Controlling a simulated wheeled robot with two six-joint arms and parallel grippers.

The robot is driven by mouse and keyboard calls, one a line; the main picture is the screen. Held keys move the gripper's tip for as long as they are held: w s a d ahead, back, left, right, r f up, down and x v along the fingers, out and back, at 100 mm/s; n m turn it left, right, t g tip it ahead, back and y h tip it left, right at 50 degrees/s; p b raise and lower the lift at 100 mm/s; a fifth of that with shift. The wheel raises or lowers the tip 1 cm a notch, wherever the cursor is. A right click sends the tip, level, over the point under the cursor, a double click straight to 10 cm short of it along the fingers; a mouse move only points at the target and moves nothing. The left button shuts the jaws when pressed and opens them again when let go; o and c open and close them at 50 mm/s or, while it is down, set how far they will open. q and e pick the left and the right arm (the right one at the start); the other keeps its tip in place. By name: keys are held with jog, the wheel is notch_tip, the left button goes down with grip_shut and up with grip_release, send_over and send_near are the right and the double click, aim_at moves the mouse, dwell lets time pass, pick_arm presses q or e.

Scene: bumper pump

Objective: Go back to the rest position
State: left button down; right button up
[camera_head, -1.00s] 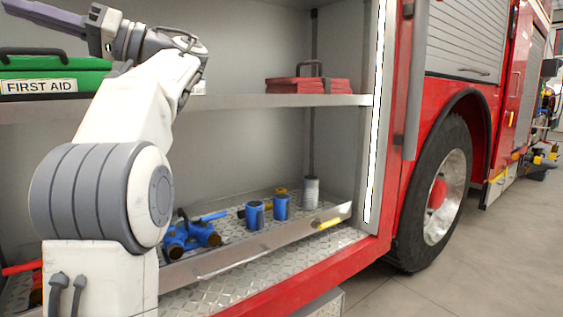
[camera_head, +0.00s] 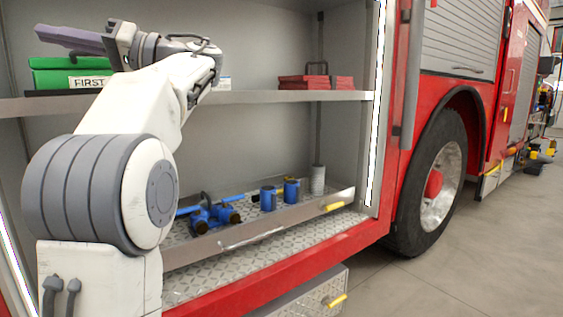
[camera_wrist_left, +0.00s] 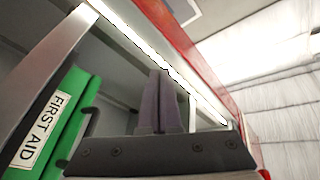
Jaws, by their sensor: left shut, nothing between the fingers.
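My left arm rises at the left of the head view, bent at the elbow. Its gripper (camera_head: 68,39) points left, in front of the upper shelf and just above the green first aid case (camera_head: 60,74). In the left wrist view the gripper's two dark fingers (camera_wrist_left: 166,100) are together with nothing between them. The first aid case also shows there (camera_wrist_left: 48,130), at the left, apart from the fingers. My right gripper is not in view.
The red fire truck's open compartment has an upper shelf (camera_head: 255,97) with red cases (camera_head: 315,82). Below, a metal tray (camera_head: 262,226) holds blue fittings (camera_head: 215,214) and blue cylinders (camera_head: 268,198). A wheel (camera_head: 437,185) stands right. Grey floor (camera_head: 480,260) is clear.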

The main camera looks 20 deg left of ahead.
pick_arm(q)
jog(key=w+d+f+m+t+h, duration=0.1)
jog(key=w+d+f+m+t, duration=0.2)
jog(key=w+f+m+t, duration=0.4)
jog(key=w+d+f+m+t+h, duration=0.1)
jog(key=w+d+f+m+t, duration=0.35)
jog(key=f, duration=0.45)
jog(key=w+d+f+m+t+h, duration=0.1)
jog(key=d+f+m+t+h, duration=0.15)
jog(key=d+f, duration=0.4)
jog(key=w+d+f+m+t+h, duration=0.1)
jog(key=w+d+f+m+h, duration=0.15)
jog(key=d+f+m, duration=0.4)
jog(key=s+d+f+m+h, duration=0.2)
jog(key=s+d+f+h, duration=0.45)
jog(key=d+f, duration=0.65)
jog(key=s+d+f+m+g+h, duration=0.1)
jog(key=s+d+f+g+h, duration=0.1)
jog(key=s+d+f, duration=0.5)
jog(key=s+d+f+m+g+h, duration=0.1)
jog(key=s+d+f+h, duration=0.2)
jog(key=s, duration=0.6)
notch_tip(320, 180, up, 32)
jog(key=s+p, duration=0.1)
jog(key=p, duration=3.3)
jog(key=shift+s+d+r+g, duration=0.2)
jog(key=shift+s+d+g, duration=0.05)
jog(key=shift+s+g, duration=0.15)
